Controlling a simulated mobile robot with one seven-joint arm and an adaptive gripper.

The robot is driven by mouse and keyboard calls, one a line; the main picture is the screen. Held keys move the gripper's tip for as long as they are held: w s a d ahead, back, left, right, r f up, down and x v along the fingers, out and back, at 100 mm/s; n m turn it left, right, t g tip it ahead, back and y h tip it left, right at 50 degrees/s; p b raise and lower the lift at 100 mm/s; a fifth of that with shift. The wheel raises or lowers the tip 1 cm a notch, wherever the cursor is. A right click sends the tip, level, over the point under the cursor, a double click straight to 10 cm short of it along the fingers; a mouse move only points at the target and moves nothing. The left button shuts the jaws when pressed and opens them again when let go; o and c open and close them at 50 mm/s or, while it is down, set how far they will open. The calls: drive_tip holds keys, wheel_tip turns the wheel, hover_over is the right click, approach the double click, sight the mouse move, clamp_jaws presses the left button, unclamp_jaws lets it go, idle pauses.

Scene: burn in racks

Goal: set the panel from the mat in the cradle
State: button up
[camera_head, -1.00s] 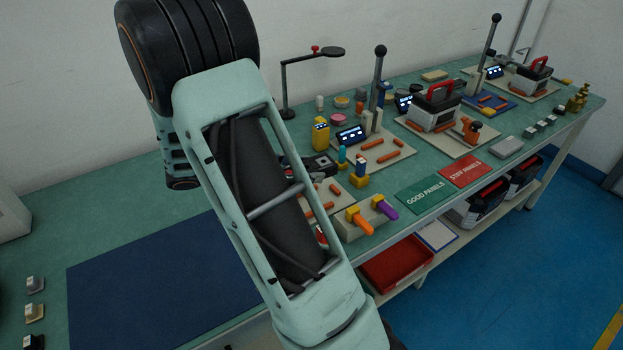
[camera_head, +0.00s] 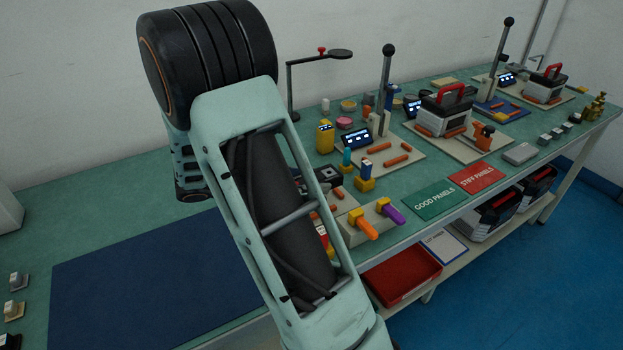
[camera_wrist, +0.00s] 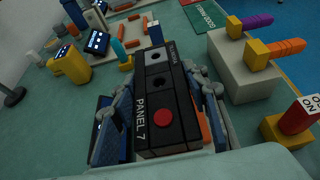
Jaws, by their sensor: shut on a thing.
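A black panel marked PANEL 7 (camera_wrist: 165,100), with a red button, sits between the two fingers of my gripper (camera_wrist: 160,115) in the wrist view. The fingers are closed against its sides. In the head view the panel's dark end (camera_head: 326,174) shows beside my arm, which hides the gripper. The panel is over or on a beige cradle plate with orange strips (camera_head: 338,194). An orange strip (camera_wrist: 204,124) shows right of the panel in the wrist view. I cannot tell whether the panel touches the plate. The dark blue mat (camera_head: 140,280) is bare where visible.
A beige block with orange and purple handles (camera_head: 365,230) stands close right of the panel. A yellow stand with a blue top (camera_head: 366,180) and a yellow box (camera_head: 325,137) are behind. A second plate with orange strips (camera_head: 378,162) and a tall lever (camera_head: 387,80) stand farther back.

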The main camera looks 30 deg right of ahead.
wheel_tip(320, 180, down, 5)
drive_tip(key=b, duration=0.3)
drive_tip(key=shift+f, duration=0.1)
drive_tip(key=shift+s+f+b, duration=0.1)
drive_tip(key=shift+f+b, duration=0.15)
drive_tip(key=shift+b, duration=0.05)
